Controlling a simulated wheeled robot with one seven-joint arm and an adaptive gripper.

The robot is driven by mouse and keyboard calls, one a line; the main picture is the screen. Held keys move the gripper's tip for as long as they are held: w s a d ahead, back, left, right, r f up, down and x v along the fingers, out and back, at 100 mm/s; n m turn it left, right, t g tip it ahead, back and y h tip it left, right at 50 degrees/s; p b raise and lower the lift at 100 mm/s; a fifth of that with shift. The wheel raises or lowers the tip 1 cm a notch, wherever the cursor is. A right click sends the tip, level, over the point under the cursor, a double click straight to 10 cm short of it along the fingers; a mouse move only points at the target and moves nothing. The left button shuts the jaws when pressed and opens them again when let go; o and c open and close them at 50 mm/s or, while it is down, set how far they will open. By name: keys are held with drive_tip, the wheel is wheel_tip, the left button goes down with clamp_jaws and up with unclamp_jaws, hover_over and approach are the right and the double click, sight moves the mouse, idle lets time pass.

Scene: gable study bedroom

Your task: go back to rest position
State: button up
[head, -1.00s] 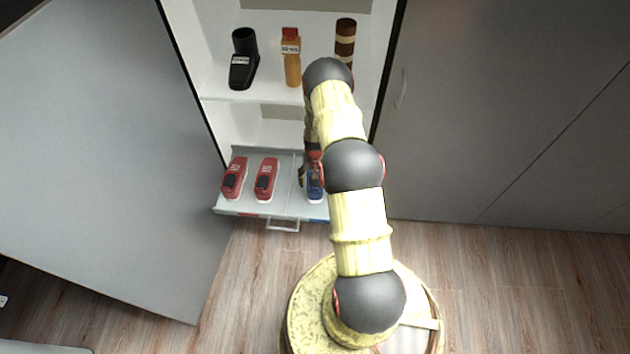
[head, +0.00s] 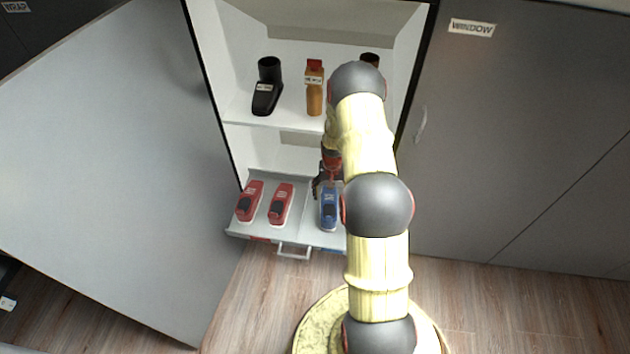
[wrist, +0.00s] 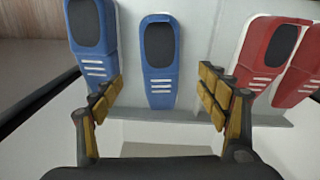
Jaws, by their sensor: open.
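My gripper (wrist: 160,95) is open in the wrist view, its two padded fingers apart with nothing held between them. A blue device with a dark oval panel (wrist: 160,60) lies on the tray beyond the fingertips. In the head view my gripper (head: 322,184) is small and partly hidden by my arm, over the pull-out tray (head: 262,232) of the cabinet. One blue device (head: 328,208) shows close to it there. A second blue device (wrist: 92,40) is at the left in the wrist view; my arm hides that part of the tray in the head view.
Two red devices (head: 249,202) (head: 281,204) lie on the tray's left half. The shelf above holds a black item (head: 266,88), an orange bottle (head: 314,90) and a brown container (head: 370,60). The open door (head: 110,170) stands left; a closed panel marked WINDOW (head: 520,130) is right.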

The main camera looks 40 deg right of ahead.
drive_tip(key=shift+g+y, duration=0.4)
drive_tip(key=shift+g, duration=0.2)
drive_tip(key=s+a, duration=0.2)
drive_tip(key=s, duration=0.2)
drive_tip(key=shift+a+f, duration=0.2)
drive_tip(key=shift+a, duration=0.2)
drive_tip(key=shift+s+a+r+g, duration=0.2)
drive_tip(key=shift+s+a, duration=0.2)
drive_tip(key=shift+s, duration=0.15)
drive_tip(key=shift+s+a+r+g, duration=0.1)
drive_tip(key=shift+s+a+r, duration=0.1)
drive_tip(key=shift+s+a, duration=0.25)
drive_tip(key=s+a+r+n+t+p, duration=0.1)
drive_tip(key=s+a+r, duration=0.4)
drive_tip(key=r, duration=1.3)
drive_tip(key=s+a+r+n+t+p, duration=0.2)
drive_tip(key=s+a+r+n+t, duration=0.2)
drive_tip(key=a+r, duration=1)
drive_tip(key=s+a+r+n+t+p, duration=0.1)
drive_tip(key=s+a+r, duration=0.5)
drive_tip(key=r, duration=1.6)
drive_tip(key=a+n+t, duration=0.1)
drive_tip(key=a+n, duration=0.1)
drive_tip(key=a, duration=0.2)
drive_tip(key=shift+s+h+p, duration=0.2)
drive_tip(key=shift+h+p, duration=0.1)
drive_tip(key=shift+h, duration=0.1)
